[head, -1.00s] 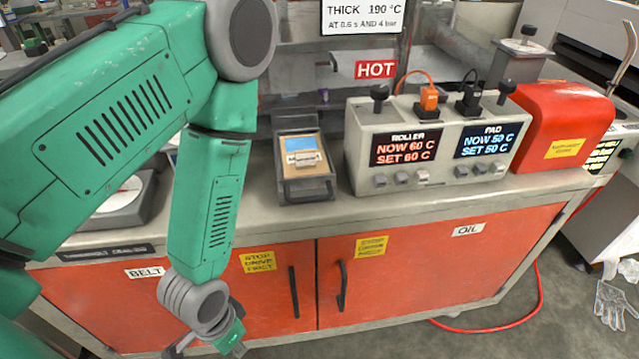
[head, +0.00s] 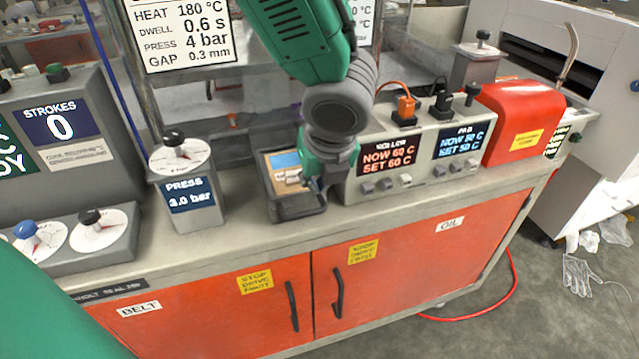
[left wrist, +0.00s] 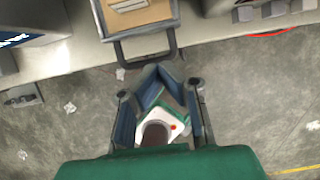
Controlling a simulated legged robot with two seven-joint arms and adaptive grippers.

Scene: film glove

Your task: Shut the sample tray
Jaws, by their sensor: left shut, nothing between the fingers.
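The sample tray (head: 298,208) is a dark grey drawer on the bench, standing out of its housing towards me. It holds a tan board with a blue patch and small pale pieces. The left wrist view shows the tan board (left wrist: 137,14) at the top and the tray's dark bar handle (left wrist: 146,54) at its front. My left gripper (head: 316,184) is shut and empty, over the tray's right front part, and hides some of it. In the left wrist view its fingertips (left wrist: 157,72) are just short of the handle; contact cannot be told. My right gripper is not in view.
A control box (head: 408,160) with ROLLER and PAD displays stands close right of the tray. A press dial unit (head: 190,190) stands to its left. A red cover (head: 525,125) is further right. The bench's front strip (head: 400,212) is clear, above orange cabinet doors (head: 410,265).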

